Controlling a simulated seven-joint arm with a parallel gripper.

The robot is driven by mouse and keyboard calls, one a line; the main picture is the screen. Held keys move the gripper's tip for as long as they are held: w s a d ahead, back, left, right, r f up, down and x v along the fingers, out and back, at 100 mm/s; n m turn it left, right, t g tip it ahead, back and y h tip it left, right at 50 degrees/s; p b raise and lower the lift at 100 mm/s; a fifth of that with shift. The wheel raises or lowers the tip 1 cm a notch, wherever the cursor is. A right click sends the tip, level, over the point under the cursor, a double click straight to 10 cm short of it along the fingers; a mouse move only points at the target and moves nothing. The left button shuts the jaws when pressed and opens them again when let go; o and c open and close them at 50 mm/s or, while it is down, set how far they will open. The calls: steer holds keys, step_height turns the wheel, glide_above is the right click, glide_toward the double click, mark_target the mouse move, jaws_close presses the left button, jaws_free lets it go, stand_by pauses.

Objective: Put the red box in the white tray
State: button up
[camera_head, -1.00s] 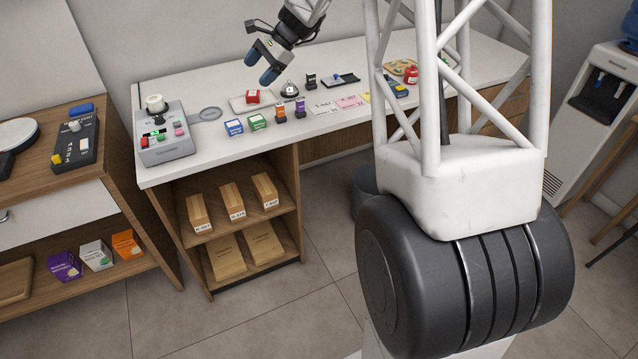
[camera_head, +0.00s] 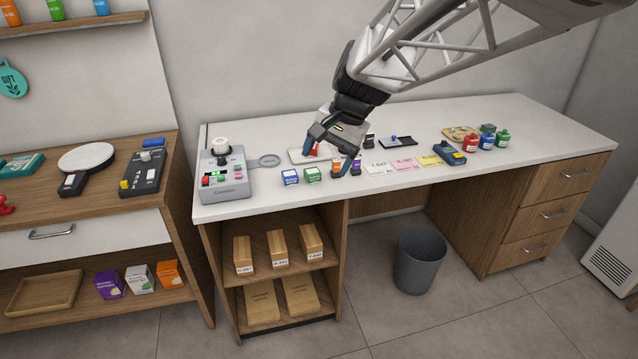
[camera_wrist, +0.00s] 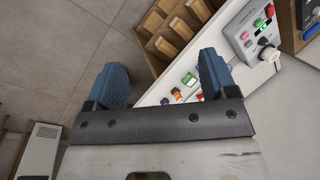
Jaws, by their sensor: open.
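The red box (camera_head: 314,150) is on the long white counter, partly hidden by my gripper in the head view. The thin white tray (camera_head: 297,157) lies flat at the same spot. The box appears on or right at the tray; I cannot tell which. My gripper (camera_head: 328,156) hangs over this part of the counter with fingers spread, one beside the red box in the picture and one to its right. In the wrist view my gripper (camera_wrist: 163,82) is wide open, with nothing between the fingertips.
Blue (camera_head: 290,177), green (camera_head: 312,174) and orange (camera_head: 337,169) boxes stand along the counter's front. A grey control device (camera_head: 223,178) stands at left. Note cards (camera_head: 404,165) and a blue-yellow device (camera_head: 450,154) lie right. A bin (camera_head: 420,262) stands below.

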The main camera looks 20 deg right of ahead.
steer(key=s+f+n+h, duration=0.2)
steer(key=s+n, duration=0.1)
steer(key=s, duration=0.8)
steer(key=s+f+n+t+h, duration=0.1)
steer(key=s+n, duration=0.3)
steer(key=s, duration=0.8)
steer(key=shift+f+h, duration=0.35)
steer(key=shift+h, duration=0.15)
steer(key=shift+d, duration=0.1)
